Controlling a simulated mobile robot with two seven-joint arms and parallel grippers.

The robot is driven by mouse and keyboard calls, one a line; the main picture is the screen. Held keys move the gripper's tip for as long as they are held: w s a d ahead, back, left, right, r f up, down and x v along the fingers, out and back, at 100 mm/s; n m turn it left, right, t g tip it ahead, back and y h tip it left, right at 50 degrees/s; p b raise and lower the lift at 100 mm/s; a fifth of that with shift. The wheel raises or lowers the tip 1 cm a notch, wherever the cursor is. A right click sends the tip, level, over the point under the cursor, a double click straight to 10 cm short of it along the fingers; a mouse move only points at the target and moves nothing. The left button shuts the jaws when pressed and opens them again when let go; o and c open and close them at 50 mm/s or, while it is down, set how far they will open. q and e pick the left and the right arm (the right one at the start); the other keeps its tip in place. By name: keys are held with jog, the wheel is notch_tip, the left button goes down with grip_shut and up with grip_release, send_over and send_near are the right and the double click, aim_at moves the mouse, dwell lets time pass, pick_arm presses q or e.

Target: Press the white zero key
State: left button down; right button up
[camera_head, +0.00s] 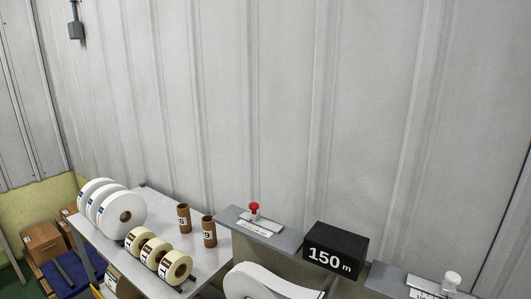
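A white knob-like key (452,280) stands on a grey bracket at the lower right, beside a small white label (428,289) whose print I cannot read. It looks like the white key of the task. A black counter box (335,250) reading "150 m" sits to its left. Neither of my grippers is in view, so their place relative to the key does not show.
A red knob (254,209) stands on another grey bracket (232,214), left of the counter. A large white roll (262,284) is below. A grey table (158,210) holds white rolls, cream rolls and two brown cores. Cardboard boxes (44,240) are at far left. A ribbed wall stands behind.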

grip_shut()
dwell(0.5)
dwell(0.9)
